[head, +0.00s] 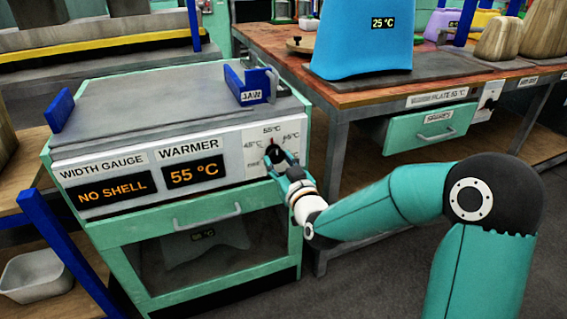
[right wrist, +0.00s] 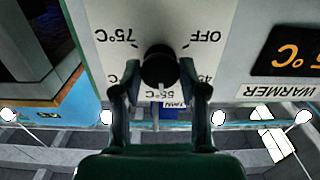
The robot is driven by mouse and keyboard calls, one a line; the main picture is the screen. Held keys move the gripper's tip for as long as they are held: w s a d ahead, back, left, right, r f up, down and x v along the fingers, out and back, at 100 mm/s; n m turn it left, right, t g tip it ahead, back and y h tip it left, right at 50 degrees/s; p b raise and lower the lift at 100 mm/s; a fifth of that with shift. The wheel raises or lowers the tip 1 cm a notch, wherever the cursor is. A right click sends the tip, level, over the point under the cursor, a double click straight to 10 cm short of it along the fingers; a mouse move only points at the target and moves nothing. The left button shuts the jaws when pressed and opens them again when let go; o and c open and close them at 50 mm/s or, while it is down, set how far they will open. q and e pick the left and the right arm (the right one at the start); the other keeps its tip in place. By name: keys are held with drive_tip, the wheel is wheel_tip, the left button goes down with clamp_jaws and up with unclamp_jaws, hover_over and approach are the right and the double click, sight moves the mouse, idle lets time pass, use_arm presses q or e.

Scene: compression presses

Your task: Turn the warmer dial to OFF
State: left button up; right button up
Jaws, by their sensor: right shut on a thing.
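The warmer dial (head: 271,149) is a small black knob on the white front panel of the green press unit, also seen upside down in the right wrist view (right wrist: 159,64). Labels around it read OFF, 55 °C and 75 °C, with another partly hidden. Its pointer is at 55 °C. The WARMER display (head: 194,172) reads 55 °C. My right gripper (head: 278,157) is at the panel, shut on the dial, with one finger on each side of it in the right wrist view (right wrist: 159,78). My left gripper is not in view.
A NO SHELL width gauge display (head: 104,191) is left of the warmer display. A blue jaw (head: 252,86) stands on top of the unit. A drawer handle (head: 208,217) sticks out below the panel. A wooden bench with a blue form (head: 362,45) stands at right.

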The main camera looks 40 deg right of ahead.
drive_tip(key=shift+n+b, duration=0.95)
drive_tip(key=shift+n, duration=0.25)
drive_tip(key=shift+n+b, duration=0.45)
drive_tip(key=shift+n, duration=0.45)
drive_tip(key=n+b, duration=0.1)
drive_tip(key=n, duration=0.1)
drive_tip(key=shift+d+r+n, duration=0.1)
drive_tip(key=shift+n, duration=0.3)
drive_tip(key=n, duration=0.2)
drive_tip(key=shift+n, duration=0.4)
drive_tip(key=n, duration=0.2)
drive_tip(key=shift+n+b, duration=0.3)
drive_tip(key=shift+n, duration=0.1)
drive_tip(key=n, duration=0.3)
drive_tip(key=shift+r+n, duration=0.1)
drive_tip(key=shift+n, duration=0.2)
drive_tip(key=n, duration=0.4)
drive_tip(key=shift+n+p, duration=0.4)
drive_tip(key=shift+n, duration=1.2)
